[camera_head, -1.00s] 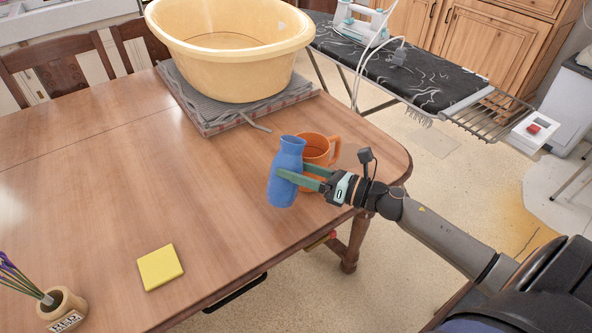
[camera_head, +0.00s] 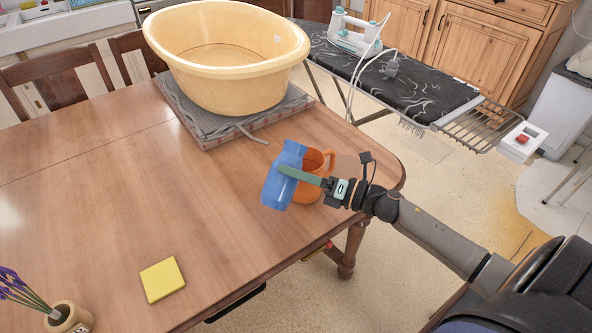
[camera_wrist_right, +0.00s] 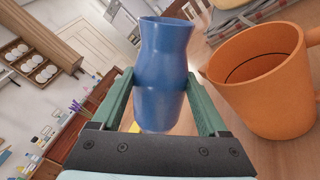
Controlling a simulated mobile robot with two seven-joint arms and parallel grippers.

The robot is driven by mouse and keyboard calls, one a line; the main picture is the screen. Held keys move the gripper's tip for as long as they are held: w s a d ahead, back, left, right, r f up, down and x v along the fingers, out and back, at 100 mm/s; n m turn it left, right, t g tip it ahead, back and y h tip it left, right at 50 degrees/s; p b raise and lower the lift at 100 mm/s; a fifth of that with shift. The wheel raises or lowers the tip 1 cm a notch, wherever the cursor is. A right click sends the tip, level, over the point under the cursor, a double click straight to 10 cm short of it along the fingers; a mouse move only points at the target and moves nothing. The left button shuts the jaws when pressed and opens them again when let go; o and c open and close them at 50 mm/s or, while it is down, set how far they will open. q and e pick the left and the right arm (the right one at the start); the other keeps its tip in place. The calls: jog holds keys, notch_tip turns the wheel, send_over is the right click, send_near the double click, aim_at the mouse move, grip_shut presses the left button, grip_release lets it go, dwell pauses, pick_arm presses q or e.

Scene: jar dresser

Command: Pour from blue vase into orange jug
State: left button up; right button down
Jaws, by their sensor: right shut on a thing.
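The blue vase (camera_head: 281,180) is held by my right gripper (camera_head: 290,173) above the table, its mouth tilted to the right toward the jug in the head view. In the right wrist view the vase (camera_wrist_right: 163,75) sits between the two green fingers of the gripper (camera_wrist_right: 162,100). The orange jug (camera_head: 313,165) stands upright on the table just right of the vase and partly behind the gripper. Its open mouth and part of its handle show in the right wrist view (camera_wrist_right: 270,95). The inside of the vase is hidden. My left gripper is not in view.
A yellow pad (camera_head: 162,279) and a pot of purple flowers (camera_head: 66,318) are at the front left. An ironing board (camera_head: 400,85) stands behind.

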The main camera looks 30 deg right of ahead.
jog(key=shift+a+f+m, duration=0.1)
jog(key=shift+f+m, duration=0.5)
jog(key=shift+f, duration=0.05)
jog(key=shift+r, duration=0.25)
jog(key=shift+r+m+p, duration=0.5)
jog(key=shift+m+p, duration=0.35)
jog(key=shift+m, duration=0.05)
jog(key=shift+r+m+p, duration=0.45)
jog(key=shift+m+p, duration=0.4)
jog(key=shift+m, duration=0.05)
jog(key=shift+w+d+r+m+p, duration=0.3)
jog(key=shift+d+m, duration=0.2)
jog(key=shift+m, duration=0.3)
jog(key=shift+r+t, duration=0.15)
jog(key=shift+t, duration=0.15)
